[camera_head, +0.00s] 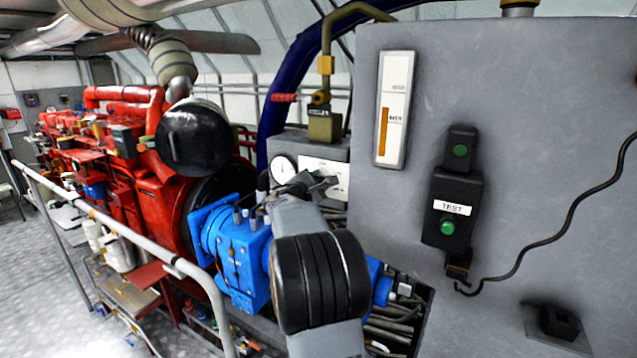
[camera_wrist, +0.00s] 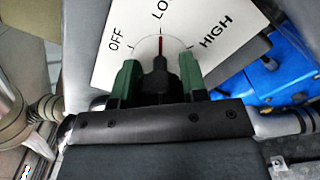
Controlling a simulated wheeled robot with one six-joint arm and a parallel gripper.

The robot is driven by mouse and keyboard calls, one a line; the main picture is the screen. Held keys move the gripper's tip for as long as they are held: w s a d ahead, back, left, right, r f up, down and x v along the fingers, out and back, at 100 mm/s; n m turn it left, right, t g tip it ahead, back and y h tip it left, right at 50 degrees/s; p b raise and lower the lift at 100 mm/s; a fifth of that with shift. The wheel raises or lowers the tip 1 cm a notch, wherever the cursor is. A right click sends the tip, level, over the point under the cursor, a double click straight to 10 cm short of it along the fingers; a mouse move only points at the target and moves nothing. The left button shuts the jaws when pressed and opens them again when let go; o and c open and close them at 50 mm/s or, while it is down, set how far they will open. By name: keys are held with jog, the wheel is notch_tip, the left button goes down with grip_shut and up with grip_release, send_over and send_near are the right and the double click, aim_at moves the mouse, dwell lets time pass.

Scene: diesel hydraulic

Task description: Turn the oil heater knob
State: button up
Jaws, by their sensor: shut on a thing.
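The oil heater knob (camera_wrist: 158,82) is black and sits on a white label plate (camera_wrist: 110,75) marked OFF, LO (the rest is cut off) and HIGH. A red pointer line above the knob points up at the LO mark. My gripper (camera_wrist: 159,72) has its two green fingers on either side of the knob, shut on it. In the head view my gripper (camera_head: 312,186) is in front of the white plate (camera_head: 338,168) on a grey box. The knob is hidden there behind my gripper.
A round gauge (camera_head: 284,168) is left of the plate. A blue pump (camera_head: 240,255) is below it. A tall grey panel (camera_head: 560,130) with a TEST switch box (camera_head: 453,208) stands close on the right. A handrail (camera_head: 130,232) runs along the left.

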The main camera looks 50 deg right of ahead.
jog(key=shift+c, duration=0.7)
jog(key=shift+n, duration=0.4)
jog(key=n, duration=0.5)
jog(key=n+p, duration=0.2)
jog(key=n, duration=0.3)
jog(key=shift+n, duration=0.7)
jog(key=o, duration=0.9)
jog(key=shift+a, duration=0.15)
